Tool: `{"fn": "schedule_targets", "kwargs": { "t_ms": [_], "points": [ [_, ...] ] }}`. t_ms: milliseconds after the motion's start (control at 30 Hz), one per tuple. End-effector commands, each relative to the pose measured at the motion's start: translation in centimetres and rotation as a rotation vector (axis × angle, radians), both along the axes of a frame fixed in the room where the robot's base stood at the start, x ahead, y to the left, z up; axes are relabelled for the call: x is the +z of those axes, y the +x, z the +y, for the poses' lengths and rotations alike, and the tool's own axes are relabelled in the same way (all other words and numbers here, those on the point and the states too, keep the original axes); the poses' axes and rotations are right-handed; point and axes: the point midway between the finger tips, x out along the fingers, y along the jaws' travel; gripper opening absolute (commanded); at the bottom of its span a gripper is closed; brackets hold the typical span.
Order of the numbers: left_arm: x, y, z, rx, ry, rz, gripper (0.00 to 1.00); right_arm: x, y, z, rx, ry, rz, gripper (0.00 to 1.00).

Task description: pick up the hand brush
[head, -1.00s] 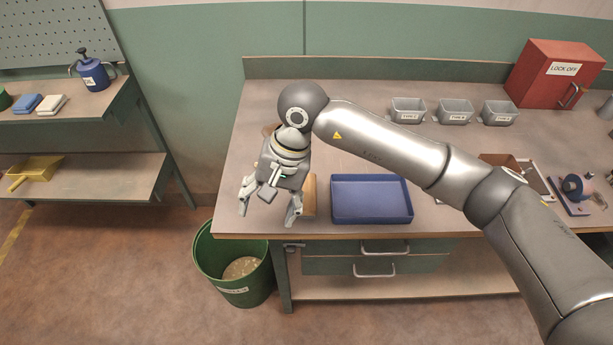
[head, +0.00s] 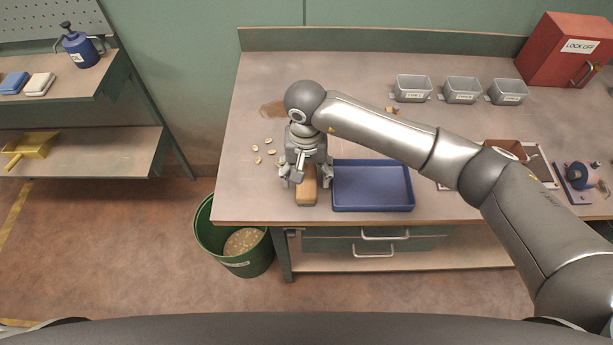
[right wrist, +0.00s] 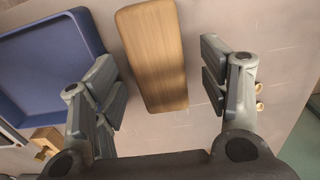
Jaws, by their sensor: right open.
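The hand brush (head: 306,192) lies on the bench near its front edge, just left of the blue tray. Only its light wooden top shows, and its far part is hidden under my right gripper in the head view. My right gripper (head: 306,182) is open above the brush, with one finger on either side of it. In the right wrist view the wooden brush block (right wrist: 153,55) lies between the two open fingers of the gripper (right wrist: 163,85), with a gap on both sides. My left gripper is not in view.
A blue tray (head: 372,205) stands close right of the brush. Several nuts (head: 257,160) and a brown patch (head: 272,109) lie to the left. Grey hoppers (head: 461,91) and a red box (head: 566,52) stand at the back. A green bin (head: 206,240) stands on the floor below.

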Motion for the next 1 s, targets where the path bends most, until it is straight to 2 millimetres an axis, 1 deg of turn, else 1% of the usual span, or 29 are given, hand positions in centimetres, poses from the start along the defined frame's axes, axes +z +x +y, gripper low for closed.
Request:
{"fn": "schedule_targets", "kwargs": {
  "t_ms": [33, 100, 200, 300, 467, 567, 900, 1000],
  "points": [
    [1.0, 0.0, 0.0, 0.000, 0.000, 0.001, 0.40, -0.2, -0.2, -0.1, -0.001, 0.000, 0.005, 0.68],
    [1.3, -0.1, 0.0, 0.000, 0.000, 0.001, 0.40, -1.3, -0.2, -0.1, -0.001, 0.001, 0.004, 0.68],
    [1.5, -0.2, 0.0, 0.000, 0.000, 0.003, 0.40, -2.3, -0.1, -0.1, 0.000, 0.001, 0.001, 0.68],
    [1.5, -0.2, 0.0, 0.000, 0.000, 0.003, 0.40, -2.8, -0.1, -0.1, 0.000, 0.002, 0.000, 0.68],
    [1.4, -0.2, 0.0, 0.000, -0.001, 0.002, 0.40, -2.8, -0.1, -0.1, 0.001, 0.001, -0.001, 0.68],
    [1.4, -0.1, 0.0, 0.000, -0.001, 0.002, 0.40, -2.8, -0.1, -0.1, 0.001, 0.001, -0.001, 0.58],
    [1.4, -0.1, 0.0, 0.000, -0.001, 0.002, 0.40, -2.8, -0.1, -0.1, 0.001, 0.001, -0.001, 0.14],
    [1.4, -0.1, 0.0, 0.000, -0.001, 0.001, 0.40, -2.7, 0.0, -0.1, 0.001, 0.002, -0.001, 0.14]
  ]
}}
